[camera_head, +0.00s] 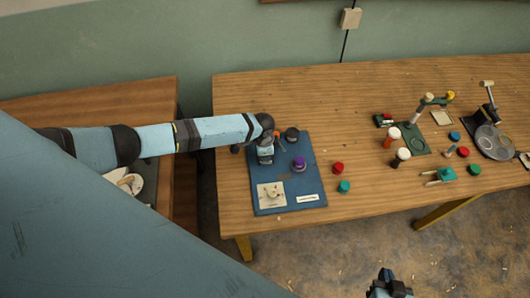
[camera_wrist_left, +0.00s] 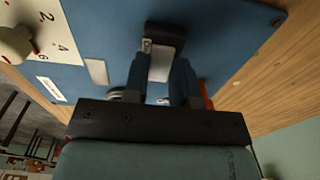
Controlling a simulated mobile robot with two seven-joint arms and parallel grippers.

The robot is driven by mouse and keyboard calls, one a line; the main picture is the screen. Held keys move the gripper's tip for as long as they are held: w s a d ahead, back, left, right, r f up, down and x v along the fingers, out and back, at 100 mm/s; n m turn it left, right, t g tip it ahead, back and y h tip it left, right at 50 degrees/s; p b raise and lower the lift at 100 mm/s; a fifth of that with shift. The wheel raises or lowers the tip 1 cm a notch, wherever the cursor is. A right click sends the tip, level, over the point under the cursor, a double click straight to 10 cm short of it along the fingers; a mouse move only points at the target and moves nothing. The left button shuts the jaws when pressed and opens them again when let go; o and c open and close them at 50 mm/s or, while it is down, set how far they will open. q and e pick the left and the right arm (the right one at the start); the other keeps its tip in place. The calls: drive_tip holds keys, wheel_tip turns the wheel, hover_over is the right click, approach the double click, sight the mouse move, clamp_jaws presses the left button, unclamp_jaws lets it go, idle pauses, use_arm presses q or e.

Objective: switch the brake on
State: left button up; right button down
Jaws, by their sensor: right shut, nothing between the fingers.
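A blue control board (camera_head: 312,183) lies on the wooden table, with a purple knob (camera_head: 299,163), a dark round knob (camera_head: 292,134), an orange part (camera_head: 278,141) and a white dial plate (camera_head: 264,204). My left gripper (camera_head: 266,157) is over the board's far left part. In the left wrist view, its fingers (camera_wrist_left: 160,68) point down at the blue board (camera_wrist_left: 235,35), on either side of a grey piece with a black end (camera_wrist_left: 165,35). Whether they touch it is unclear. I cannot tell which part is the brake. My right gripper (camera_head: 388,287) is shut and empty at the bottom edge.
A red button (camera_head: 338,168) and a green button (camera_head: 344,187) stand right of the board. Farther right are a green stand (camera_head: 414,140), a grey disc device (camera_head: 494,142) and several coloured caps. The table between is mostly clear. The numbered dial plate (camera_wrist_left: 52,47) is left in the wrist view.

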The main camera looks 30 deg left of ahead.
use_arm(q)
drive_tip(key=o, duration=0.4)
drive_tip(key=shift+c, duration=0.2)
drive_tip(key=shift+r, duration=0.1)
wheel_tip(320, 180, up, 14)
drive_tip(key=b, duration=0.1)
drive_tip(key=shift+s+a+f+b, duration=0.2)
drive_tip(key=shift+b, duration=0.1)
drive_tip(key=s+d+f+n+t+h, duration=0.35)
drive_tip(key=s+d+f+t, duration=0.2)
drive_tip(key=s+d, duration=0.5)
drive_tip(key=s+a+n+t, duration=0.4)
drive_tip(key=s+t, duration=0.1)
drive_tip(key=s, duration=0.7)
drive_tip(key=shift+y, duration=0.45)
